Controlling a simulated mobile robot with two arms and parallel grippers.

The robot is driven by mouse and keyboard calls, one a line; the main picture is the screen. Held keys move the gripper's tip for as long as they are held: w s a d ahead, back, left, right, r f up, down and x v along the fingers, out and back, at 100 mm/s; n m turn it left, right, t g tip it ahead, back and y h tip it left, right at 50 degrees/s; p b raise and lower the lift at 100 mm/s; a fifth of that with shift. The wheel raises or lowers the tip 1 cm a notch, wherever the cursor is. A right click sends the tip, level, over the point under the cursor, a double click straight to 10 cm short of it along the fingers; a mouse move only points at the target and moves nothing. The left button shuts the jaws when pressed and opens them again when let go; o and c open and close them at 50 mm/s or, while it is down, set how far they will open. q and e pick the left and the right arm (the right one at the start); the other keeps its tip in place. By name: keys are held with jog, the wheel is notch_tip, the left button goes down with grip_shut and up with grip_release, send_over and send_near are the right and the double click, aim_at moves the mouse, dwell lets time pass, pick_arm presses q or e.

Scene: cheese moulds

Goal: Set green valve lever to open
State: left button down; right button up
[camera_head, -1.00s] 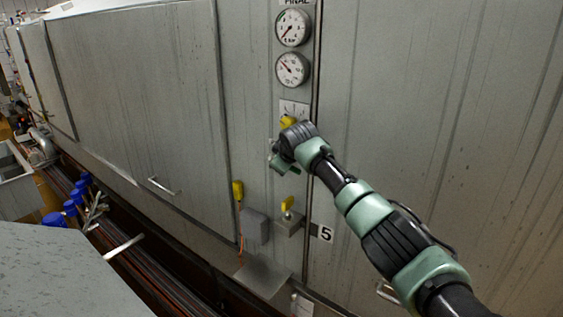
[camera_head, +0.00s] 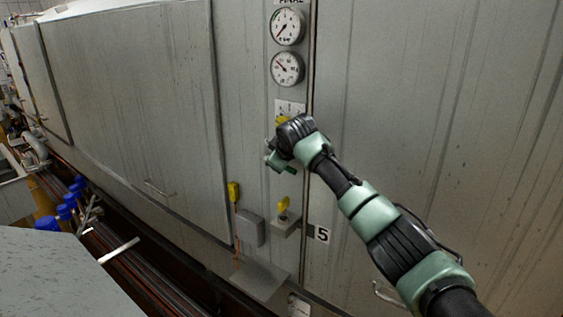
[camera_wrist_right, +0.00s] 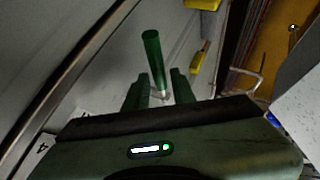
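The green valve lever (camera_wrist_right: 153,55) shows in the right wrist view as a green rod with a pale metal lower end. My right gripper (camera_wrist_right: 158,84) is open, with one green finger on each side of the rod's lower part and a visible gap to it. I cannot tell how deep the rod sits between the fingers. In the head view my right gripper (camera_head: 276,161) is in front of the grey panel, just below a yellow handle (camera_head: 282,121). The wrist hides most of the lever there. My left gripper is not in view.
Two round gauges (camera_head: 287,69) are above the gripper. Blue-capped valves (camera_head: 66,200) and a grey surface (camera_head: 60,275) are at left. The panel right of the arm is mostly flat.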

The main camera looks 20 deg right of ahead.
jog(key=b+v, duration=0.2)
jog(key=v, duration=0.3)
jog(key=shift+c, duration=0.4)
